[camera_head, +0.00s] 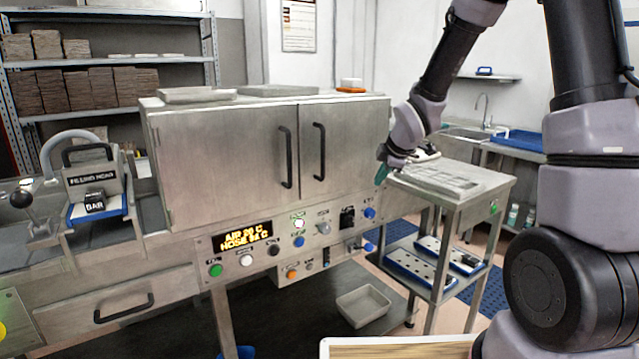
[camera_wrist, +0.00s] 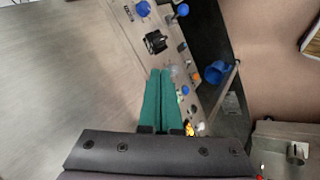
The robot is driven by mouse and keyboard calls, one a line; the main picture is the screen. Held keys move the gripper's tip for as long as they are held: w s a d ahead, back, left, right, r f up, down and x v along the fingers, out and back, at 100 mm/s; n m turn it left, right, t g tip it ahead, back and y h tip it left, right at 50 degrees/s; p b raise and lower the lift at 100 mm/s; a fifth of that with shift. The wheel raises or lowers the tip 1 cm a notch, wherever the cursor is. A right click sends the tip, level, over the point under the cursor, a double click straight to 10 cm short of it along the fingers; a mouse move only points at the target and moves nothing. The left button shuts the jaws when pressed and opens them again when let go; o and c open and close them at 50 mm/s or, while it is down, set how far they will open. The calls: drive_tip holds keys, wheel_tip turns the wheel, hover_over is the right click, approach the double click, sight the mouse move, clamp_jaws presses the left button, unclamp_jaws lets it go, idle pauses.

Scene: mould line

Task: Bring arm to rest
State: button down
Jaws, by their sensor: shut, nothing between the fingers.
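My gripper (camera_head: 381,174) shows in the head view at the end of my raised arm, between the right side of the steel cabinet (camera_head: 235,165) and the trolley (camera_head: 458,196). In the wrist view its two green fingers (camera_wrist: 161,98) lie side by side, shut, with nothing between them. Beyond the fingertips, the wrist view shows the control panel (camera_wrist: 165,40) with its knobs and buttons. I cannot tell the exact gap between the fingers and the panel.
The panel's display (camera_head: 242,237) is lit below the cabinet, whose doors are shut. A filling head unit (camera_head: 95,190) stands at left. A grey tray (camera_head: 363,305) lies below the panel. A sink (camera_head: 468,132) and blue tray (camera_head: 517,140) are at the back right.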

drive_tip(key=s+d+r+m+h, duration=0.1)
drive_tip(key=s+d+r+m, duration=0.3)
drive_tip(key=s+r+m, duration=0.25)
drive_tip(key=s+d+r+m+h, duration=0.1)
drive_tip(key=s+d+r+m, duration=0.3)
drive_tip(key=s+r+m, duration=0.3)
drive_tip(key=s+r+m+y, duration=0.1)
drive_tip(key=s+r+m, duration=0.2)
drive_tip(key=s, duration=0.4)
drive_tip(key=s+r+m+y, duration=0.1)
drive_tip(key=s+r+m, duration=0.2)
drive_tip(key=s+m, duration=0.2)
drive_tip(key=shift+s+d+r, duration=0.2)
drive_tip(key=shift+s+r, duration=0.2)
drive_tip(key=shift+s, duration=0.5)
drive_tip(key=shift+a, duration=0.1)
